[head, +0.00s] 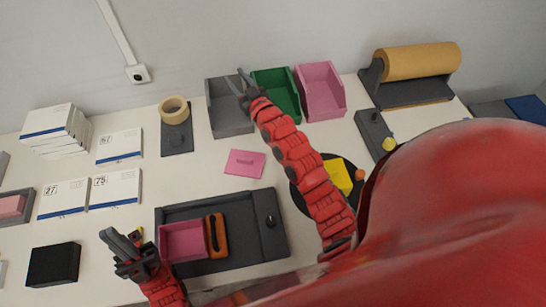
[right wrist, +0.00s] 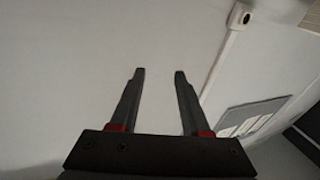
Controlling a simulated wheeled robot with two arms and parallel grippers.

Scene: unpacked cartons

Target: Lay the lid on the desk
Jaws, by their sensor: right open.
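A flat pink lid (head: 245,163) with a small raised grip lies on the white desk, near the middle in the head view. A pink box (head: 183,241) without a cover sits in the dark tray below it. My right gripper (head: 243,83) is open and empty, above the grey bin at the back, beyond the lid. In the right wrist view its two fingers (right wrist: 159,73) stand apart with only wall between them. My left gripper (head: 119,240) is left of the dark tray, apart from the lid; whether its fingers are open is unclear.
Grey (head: 229,118), green (head: 278,90) and pink (head: 320,92) bins stand at the back. A dark tray (head: 270,245) holds an orange-handled tool (head: 216,235). A tape roll (head: 174,109) and white cartons (head: 120,147) are left. Bare desk surrounds the lid.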

